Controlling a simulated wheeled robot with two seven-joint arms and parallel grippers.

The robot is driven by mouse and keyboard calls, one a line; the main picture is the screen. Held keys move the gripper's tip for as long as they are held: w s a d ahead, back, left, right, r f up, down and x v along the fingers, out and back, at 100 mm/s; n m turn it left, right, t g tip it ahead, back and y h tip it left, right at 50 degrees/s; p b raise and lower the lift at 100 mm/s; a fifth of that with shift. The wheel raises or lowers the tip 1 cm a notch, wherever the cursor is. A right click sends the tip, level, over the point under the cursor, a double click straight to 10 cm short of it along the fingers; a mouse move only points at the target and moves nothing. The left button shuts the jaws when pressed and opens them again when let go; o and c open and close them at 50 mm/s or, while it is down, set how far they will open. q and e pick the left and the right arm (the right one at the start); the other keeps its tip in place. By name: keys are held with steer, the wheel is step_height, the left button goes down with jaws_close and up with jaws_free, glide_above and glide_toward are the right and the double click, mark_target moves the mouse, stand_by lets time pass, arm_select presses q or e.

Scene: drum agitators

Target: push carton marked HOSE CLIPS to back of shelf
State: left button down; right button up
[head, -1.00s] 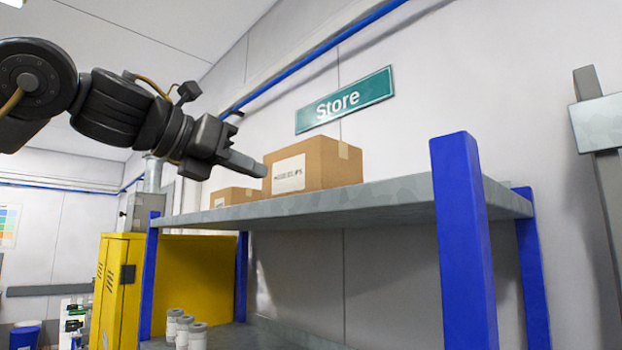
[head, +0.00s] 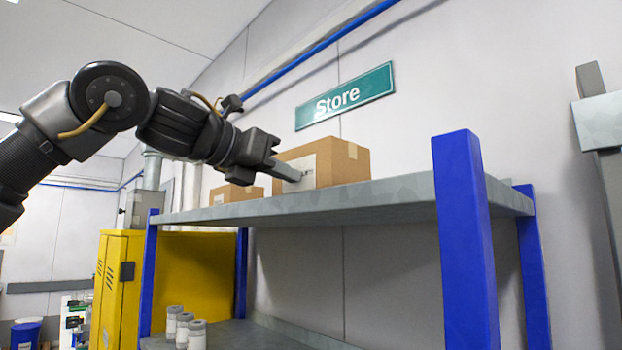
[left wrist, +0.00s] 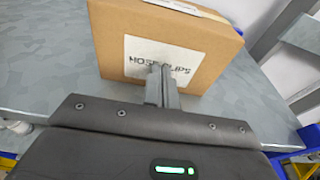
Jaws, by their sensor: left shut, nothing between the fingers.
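The brown carton (head: 340,165) stands upright on the grey top shelf (head: 410,192). In the left wrist view the carton (left wrist: 215,52) shows a white label reading HOSE CLIPS, partly covered by my fingers. My left gripper (head: 300,175) is shut and empty, its fingertips at the carton's labelled front face. In the left wrist view the shut fingers (left wrist: 162,72) overlap the lower part of the label and seem to touch it. My right gripper is in neither view.
A smaller carton (head: 236,193) stands to the left on the same shelf. Blue posts (head: 465,240) hold the shelf up. Several small cans (head: 185,330) stand on the lower shelf, near a yellow cabinet (head: 120,290). Bare shelf lies to the right of the carton.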

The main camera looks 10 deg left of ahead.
arm_select(q)
steer(key=shift+r+x, duration=0.1)
steer(key=shift+x, duration=0.55)
steer(key=shift+r+x, duration=0.15)
steer(key=shift+x, duration=0.45)
steer(key=shift+r+x, duration=0.15)
steer(key=shift+x, duration=0.8)
steer(key=shift+r+x, duration=0.2)
steer(key=shift+x, duration=0.75)
steer(key=shift+w+d, duration=0.1)
steer(key=shift+d, duration=0.05)
steer(key=shift+x, duration=0.95)
steer(key=shift+w+r, duration=0.15)
steer(key=shift+x, duration=0.9)
steer(key=shift+w+d+r, duration=0.15)
steer(key=shift+x, duration=0.8)
steer(key=shift+r, duration=0.15)
